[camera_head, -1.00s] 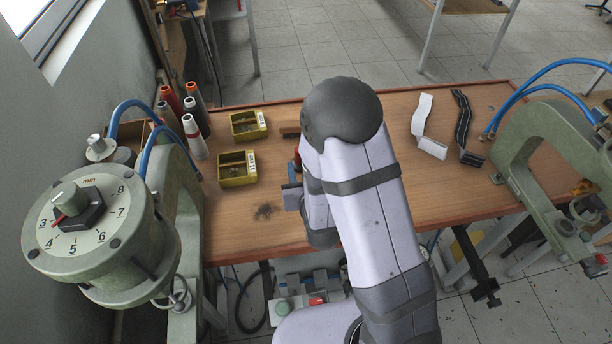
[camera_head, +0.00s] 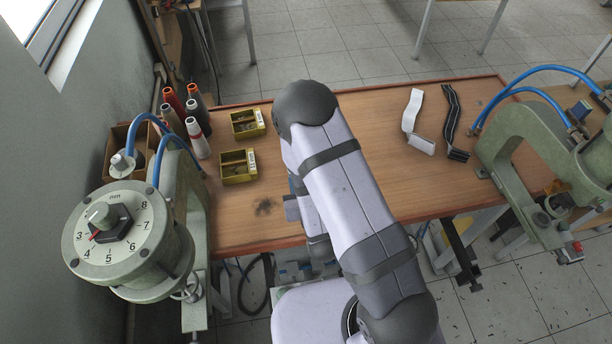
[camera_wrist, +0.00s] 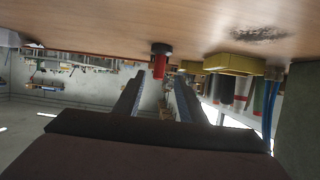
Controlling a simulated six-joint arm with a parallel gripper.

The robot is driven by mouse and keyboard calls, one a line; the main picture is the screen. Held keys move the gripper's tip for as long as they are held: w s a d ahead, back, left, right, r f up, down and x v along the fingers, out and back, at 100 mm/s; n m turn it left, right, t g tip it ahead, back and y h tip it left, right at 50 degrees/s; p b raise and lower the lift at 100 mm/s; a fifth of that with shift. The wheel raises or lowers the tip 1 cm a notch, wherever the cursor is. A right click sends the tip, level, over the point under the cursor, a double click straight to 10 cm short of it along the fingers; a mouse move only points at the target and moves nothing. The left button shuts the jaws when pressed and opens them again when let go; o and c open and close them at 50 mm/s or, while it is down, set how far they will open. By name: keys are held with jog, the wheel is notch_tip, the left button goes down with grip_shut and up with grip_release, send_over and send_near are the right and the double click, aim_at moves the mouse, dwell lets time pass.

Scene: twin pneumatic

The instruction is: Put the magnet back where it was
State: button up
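In the wrist view, which is upside down, a small red piece with a black round base (camera_wrist: 160,62) stands on the wooden table. It may be the magnet, but I cannot tell for sure. My gripper (camera_wrist: 159,80) points toward it with its two fingers apart and nothing between them. The red piece appears beyond the fingertips, roughly centred between them, not touching. In the head view my arm hides the red piece and most of the gripper; only a bluish-grey part of it shows at the arm's left side.
Two yellow boxes (camera_head: 254,165) (camera_head: 236,124) and thread cones (camera_head: 198,140) stand at the table's left. White (camera_head: 412,112) and black (camera_head: 451,115) straps lie at the right. Green presses (camera_head: 185,190) (camera_head: 515,150) flank the wooden table (camera_head: 420,190). Its middle right is bare.

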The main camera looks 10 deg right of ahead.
jog(key=shift+w+d+f+g, duration=0.2)
jog(key=shift+w+g, duration=0.1)
jog(key=shift+g, duration=0.5)
jog(key=shift+s+d+m+g, duration=0.15)
jog(key=shift+s+m+g, duration=0.15)
jog(key=shift+g, duration=0.8)
jog(key=s+d+r+g, duration=0.2)
jog(key=s+r+g, duration=0.2)
jog(key=s, duration=0.5)
jog(key=s+d+r+g, duration=0.2)
jog(key=s+r+g, duration=0.3)
jog(key=s, duration=0.5)
jog(key=shift+d+r+g, duration=0.3)
jog(key=shift+d+g, duration=0.05)
jog(key=shift+g, duration=0.05)
notch_tip(320, 180, down, 2)
jog(key=shift+f+b, duration=0.1)
jog(key=shift+b, duration=0.95)
